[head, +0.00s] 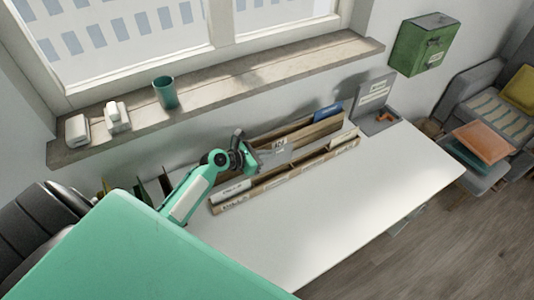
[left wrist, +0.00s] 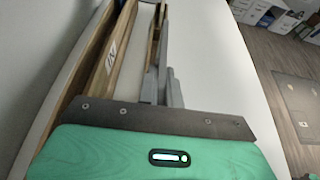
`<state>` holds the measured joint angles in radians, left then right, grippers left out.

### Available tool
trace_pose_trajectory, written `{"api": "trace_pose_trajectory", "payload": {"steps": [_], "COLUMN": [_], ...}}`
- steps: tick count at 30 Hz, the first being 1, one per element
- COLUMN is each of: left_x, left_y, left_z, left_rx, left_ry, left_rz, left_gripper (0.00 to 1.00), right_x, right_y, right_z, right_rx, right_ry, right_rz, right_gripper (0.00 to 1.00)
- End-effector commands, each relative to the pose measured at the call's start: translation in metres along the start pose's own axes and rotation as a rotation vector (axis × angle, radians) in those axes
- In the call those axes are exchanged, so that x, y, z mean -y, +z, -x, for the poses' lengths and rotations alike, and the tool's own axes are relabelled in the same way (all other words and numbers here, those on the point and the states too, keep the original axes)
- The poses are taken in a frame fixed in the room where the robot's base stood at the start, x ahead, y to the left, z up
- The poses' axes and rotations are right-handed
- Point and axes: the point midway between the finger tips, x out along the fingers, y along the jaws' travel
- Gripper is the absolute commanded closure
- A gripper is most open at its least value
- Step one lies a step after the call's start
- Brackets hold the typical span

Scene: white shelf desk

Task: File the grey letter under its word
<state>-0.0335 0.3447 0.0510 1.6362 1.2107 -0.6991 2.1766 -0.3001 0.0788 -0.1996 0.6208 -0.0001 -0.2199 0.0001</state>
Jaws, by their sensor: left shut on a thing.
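My left gripper (head: 256,158) is shut on the grey letter (head: 278,156), which stands out to the right of the fingers over the wooden letter rack (head: 297,166). The left wrist view also shows the fingers (left wrist: 160,75), with the letter (left wrist: 165,38) nearly edge-on beyond them. The rack has long wooden rails with word labels; one front label (head: 232,207) is too small to read surely. A label behind the letter is partly covered. I cannot tell whether the letter's lower edge touches the rack. My right gripper is not in view.
A white envelope (head: 231,190) lies at the rack's left end and a blue one (head: 327,113) at its back right. A grey stand with a sign (head: 375,92) is at the desk's far corner. The white desk (head: 340,220) is clear in front.

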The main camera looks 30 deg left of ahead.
Motion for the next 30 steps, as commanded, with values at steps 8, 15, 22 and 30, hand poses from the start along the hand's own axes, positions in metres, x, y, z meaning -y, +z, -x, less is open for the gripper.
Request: {"api": "trace_pose_trajectory", "payload": {"steps": [8,15,22,30], "left_x": [0.0,0.0,0.0,0.0], "left_y": [-0.017,-0.03,-0.042,-0.051], "left_z": [-0.007,-0.013,-0.018,-0.021], "left_rx": [0.0,0.001,0.001,0.001], "left_ry": [0.0,0.001,0.001,0.001], "left_rz": [0.0,0.0,0.0,0.0], "left_gripper": [1.0,1.0,1.0,1.0], "right_x": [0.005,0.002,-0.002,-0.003], "right_y": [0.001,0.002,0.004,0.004], "right_z": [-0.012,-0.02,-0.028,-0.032], "right_rx": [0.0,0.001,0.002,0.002], "right_ry": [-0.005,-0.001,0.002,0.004], "right_rz": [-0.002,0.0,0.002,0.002], "right_gripper": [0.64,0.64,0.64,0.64]}}
